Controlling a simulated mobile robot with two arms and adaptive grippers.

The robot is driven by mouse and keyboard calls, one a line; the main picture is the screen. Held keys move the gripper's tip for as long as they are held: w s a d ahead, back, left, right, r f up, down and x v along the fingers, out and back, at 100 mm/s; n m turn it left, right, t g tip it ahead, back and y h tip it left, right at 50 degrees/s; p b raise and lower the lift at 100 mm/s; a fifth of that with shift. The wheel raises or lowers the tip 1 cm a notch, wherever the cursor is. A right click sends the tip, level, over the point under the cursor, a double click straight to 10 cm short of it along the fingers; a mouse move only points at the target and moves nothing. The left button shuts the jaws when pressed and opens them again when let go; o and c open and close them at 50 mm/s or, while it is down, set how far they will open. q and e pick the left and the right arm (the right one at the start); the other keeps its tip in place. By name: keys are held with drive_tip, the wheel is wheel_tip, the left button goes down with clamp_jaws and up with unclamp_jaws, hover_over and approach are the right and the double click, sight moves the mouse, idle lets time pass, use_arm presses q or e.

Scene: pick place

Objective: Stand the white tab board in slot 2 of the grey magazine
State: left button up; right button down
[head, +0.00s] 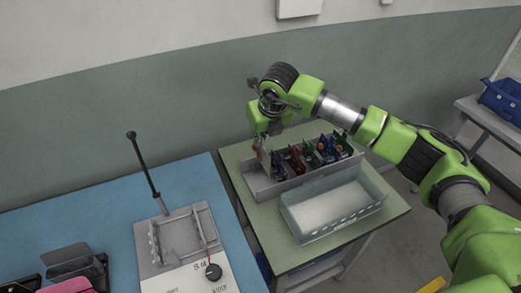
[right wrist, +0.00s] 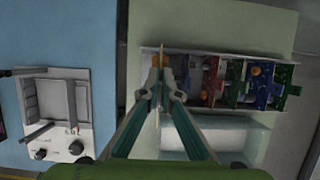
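The grey magazine (head: 262,186) stands on the green table, with several boards upright in it from its middle to its right end. It also shows in the right wrist view (right wrist: 150,49). My right gripper (head: 262,134) points down over the magazine's left end. In the right wrist view its fingertips (right wrist: 160,78) are closed on a thin board (right wrist: 162,55) seen edge-on. My left gripper is not in view.
Blue, red and green boards (head: 310,153) stand close to the right of the held board. A clear bin (head: 335,208) sits in front of the magazine. A grey-white fixture (head: 180,240) with an upright black lever (head: 143,165) is on the blue table.

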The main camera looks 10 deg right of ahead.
drive_tip(key=shift+r, duration=0.25)
drive_tip(key=shift+r+p, duration=0.55)
drive_tip(key=shift+r, duration=0.7)
